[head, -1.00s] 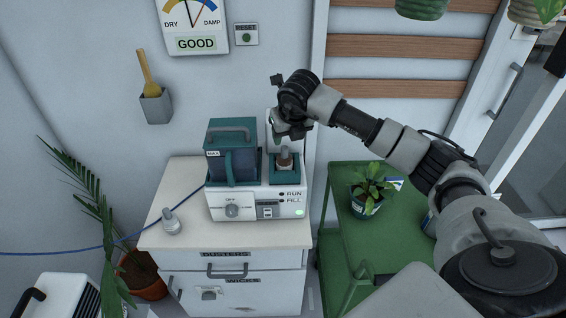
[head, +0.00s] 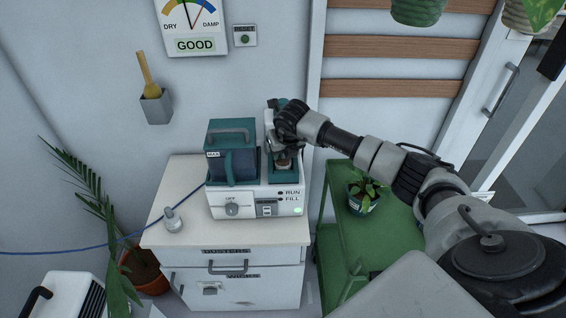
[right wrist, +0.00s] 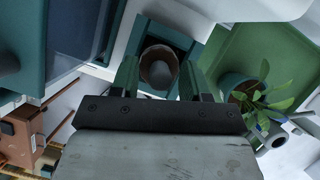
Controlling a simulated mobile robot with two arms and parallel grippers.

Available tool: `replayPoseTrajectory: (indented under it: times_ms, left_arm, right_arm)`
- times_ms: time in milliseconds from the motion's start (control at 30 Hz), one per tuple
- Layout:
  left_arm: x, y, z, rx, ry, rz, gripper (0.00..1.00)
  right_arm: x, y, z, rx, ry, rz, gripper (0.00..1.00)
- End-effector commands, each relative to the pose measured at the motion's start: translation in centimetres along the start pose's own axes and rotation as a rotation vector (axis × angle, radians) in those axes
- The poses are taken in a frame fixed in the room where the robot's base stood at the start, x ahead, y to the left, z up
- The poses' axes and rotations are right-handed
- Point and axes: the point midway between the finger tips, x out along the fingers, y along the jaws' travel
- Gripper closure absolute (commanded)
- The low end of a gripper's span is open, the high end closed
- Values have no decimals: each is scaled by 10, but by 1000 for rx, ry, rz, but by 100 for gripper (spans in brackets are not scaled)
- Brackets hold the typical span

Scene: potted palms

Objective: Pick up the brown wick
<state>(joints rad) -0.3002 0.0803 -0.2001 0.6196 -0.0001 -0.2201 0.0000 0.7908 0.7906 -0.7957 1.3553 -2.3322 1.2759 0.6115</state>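The brown wick (head: 284,165) stands in the teal socket (head: 283,180) at the right of the white machine (head: 258,199), on the cabinet top. In the right wrist view the wick (right wrist: 158,74) shows end-on as a round brown piece in the square teal socket (right wrist: 190,45). My right gripper (head: 282,152) is low over the socket and hides the wick's upper part in the head view. Its two green fingers (right wrist: 158,80) are apart, one to each side of the wick, with gaps visible between. My left gripper is not in view.
A teal tank (head: 231,152) stands close left of the socket. A small clear bottle (head: 172,221) stands on the cabinet's left, near a blue cord (head: 112,246). A green cart (head: 372,245) with a potted plant (head: 362,196) is at the right.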

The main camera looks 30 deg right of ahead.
Motion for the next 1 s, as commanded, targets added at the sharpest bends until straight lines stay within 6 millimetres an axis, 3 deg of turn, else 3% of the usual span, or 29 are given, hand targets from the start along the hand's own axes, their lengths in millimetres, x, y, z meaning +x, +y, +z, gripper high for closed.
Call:
replayPoseTrajectory:
  times_ms: [33, 267, 300, 733, 1000]
  left_arm:
    - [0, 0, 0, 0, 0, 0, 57]
    - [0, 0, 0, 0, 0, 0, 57]
    - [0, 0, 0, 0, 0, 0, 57]
    - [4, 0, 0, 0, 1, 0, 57]
    - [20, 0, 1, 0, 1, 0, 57]
  right_arm:
    - [0, 0, 0, 0, 0, 0, 63]
    - [0, 0, 0, 0, 2, 0, 98]
    - [0, 0, -1, 0, 2, 0, 100]
    - [-4, 0, 2, 0, 1, 0, 100]
    - [-38, 0, 16, -1, -4, 1, 100]
